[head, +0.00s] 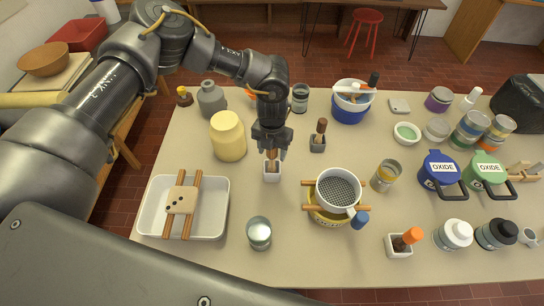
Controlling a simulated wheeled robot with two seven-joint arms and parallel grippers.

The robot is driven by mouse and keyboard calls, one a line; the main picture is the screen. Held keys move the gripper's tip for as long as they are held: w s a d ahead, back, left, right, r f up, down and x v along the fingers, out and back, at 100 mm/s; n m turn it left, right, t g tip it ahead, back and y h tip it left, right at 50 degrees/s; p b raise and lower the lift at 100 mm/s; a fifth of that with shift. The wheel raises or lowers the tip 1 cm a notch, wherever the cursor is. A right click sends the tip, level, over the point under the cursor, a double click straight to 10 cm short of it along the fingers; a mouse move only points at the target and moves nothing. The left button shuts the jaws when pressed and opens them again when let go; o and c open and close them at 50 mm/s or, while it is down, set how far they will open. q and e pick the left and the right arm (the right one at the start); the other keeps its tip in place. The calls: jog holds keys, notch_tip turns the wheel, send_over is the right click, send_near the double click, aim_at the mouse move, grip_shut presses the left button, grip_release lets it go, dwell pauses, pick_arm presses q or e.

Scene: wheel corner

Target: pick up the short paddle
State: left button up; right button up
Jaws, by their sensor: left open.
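My left gripper (272,152) points down at the middle of the table, its fingers open on either side of an upright brown wooden handle (272,157). The handle stands in a small white square holder (272,174); its lower end is hidden in the holder and its upper part by the gripper. It may be the short paddle, but I cannot tell for sure. Whether the fingers touch it is not clear. Another upright tool with a dark brown handle (321,127) stands in a grey holder just to the right. My right gripper is not in view.
A cream jar (228,136) stands left of the gripper. A sieve (338,189) rests on sticks over a yellow bowl in front right. A white tray (222,215) with sticks and a wooden block is front left. Oxide tubs (438,168) stand right.

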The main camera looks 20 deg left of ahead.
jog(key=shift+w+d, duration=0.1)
